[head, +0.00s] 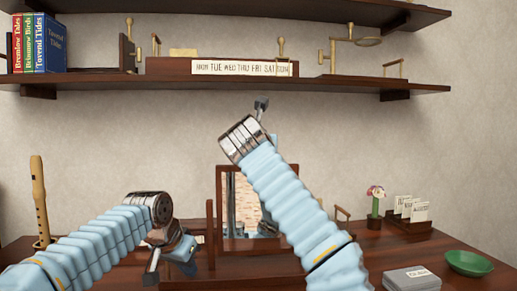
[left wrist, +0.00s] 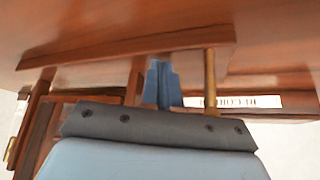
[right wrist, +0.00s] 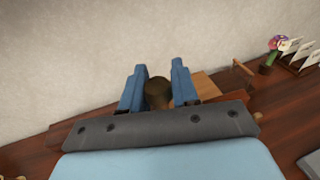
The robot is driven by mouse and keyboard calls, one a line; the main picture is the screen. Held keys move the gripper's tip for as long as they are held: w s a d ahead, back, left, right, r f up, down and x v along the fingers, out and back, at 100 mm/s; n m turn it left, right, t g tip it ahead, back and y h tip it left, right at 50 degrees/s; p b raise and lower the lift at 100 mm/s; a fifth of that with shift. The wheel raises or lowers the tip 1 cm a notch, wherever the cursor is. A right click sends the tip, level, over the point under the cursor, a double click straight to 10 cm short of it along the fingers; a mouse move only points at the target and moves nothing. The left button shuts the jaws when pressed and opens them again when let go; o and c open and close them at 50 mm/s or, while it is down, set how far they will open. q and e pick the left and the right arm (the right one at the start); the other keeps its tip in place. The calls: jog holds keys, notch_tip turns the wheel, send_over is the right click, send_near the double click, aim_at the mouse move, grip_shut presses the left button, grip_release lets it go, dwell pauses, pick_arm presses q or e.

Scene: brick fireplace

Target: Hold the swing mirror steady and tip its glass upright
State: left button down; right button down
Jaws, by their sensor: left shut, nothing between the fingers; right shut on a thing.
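The swing mirror stands on the desk in the head view, with a dark wood frame (head: 221,190), a glass (head: 243,208) reflecting bricks, and a wooden base (head: 240,265). I cannot tell its exact tilt. My right arm hides its right side. My left gripper (head: 186,250) is shut and empty, left of the base; in the left wrist view its blue fingers (left wrist: 162,85) are together beside a thin post (left wrist: 210,80). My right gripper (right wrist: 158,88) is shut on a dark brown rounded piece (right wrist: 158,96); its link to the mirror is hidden.
A flute (head: 39,195) stands at left on the desk. A flower pot (head: 375,205), a card rack (head: 405,222), a grey box (head: 411,279) and a green bowl (head: 469,263) stand at right. A wall shelf (head: 225,85) with books and brass items hangs above.

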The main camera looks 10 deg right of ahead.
pick_arm(q)
jog(key=shift+f, duration=0.5)
pick_arm(e)
jog(key=c, duration=0.9)
grip_release()
jog(key=shift+c, duration=0.2)
jog(key=v, duration=1.2)
jog(key=shift+s, duration=0.2)
jog(key=shift+d, duration=0.1)
pick_arm(q)
notch_tip(320, 180, up, 4)
jog(key=p, duration=0.3)
jog(key=shift+f, duration=0.25)
jog(key=shift+r+p, duration=1)
jog(key=shift+r, duration=0.55)
pick_arm(e)
jog(key=shift+w+r, duration=0.15)
jog(key=shift+r, duration=2.3)
